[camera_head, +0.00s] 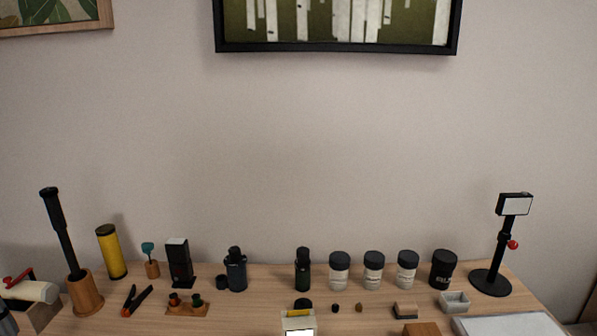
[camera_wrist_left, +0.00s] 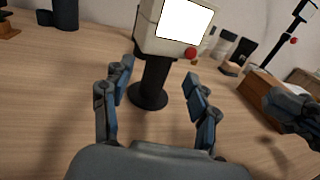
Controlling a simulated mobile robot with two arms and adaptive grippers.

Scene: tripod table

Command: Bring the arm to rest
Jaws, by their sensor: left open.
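In the left wrist view my left gripper (camera_wrist_left: 160,80) is open, its two blue-grey fingers spread apart. Beyond and between them a short black stand (camera_wrist_left: 155,78) rises upright from a round base on the table. It carries a pale box (camera_wrist_left: 150,28) with a bright white screen and a red knob. Nothing is seen held in the fingers. The pale box also shows at the bottom edge of the head view (camera_head: 298,318). A dark jointed part at the right edge of the left wrist view looks like my right gripper (camera_wrist_left: 297,108); its fingers are unclear.
The wooden table (camera_head: 240,308) holds a back row of dark bottles (camera_head: 236,272), jars (camera_head: 373,268) and a tall black stand with a screen (camera_head: 514,206). A black pole in a wooden cup (camera_head: 85,295) stands left. A wooden block (camera_wrist_left: 262,92) lies right of my left gripper.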

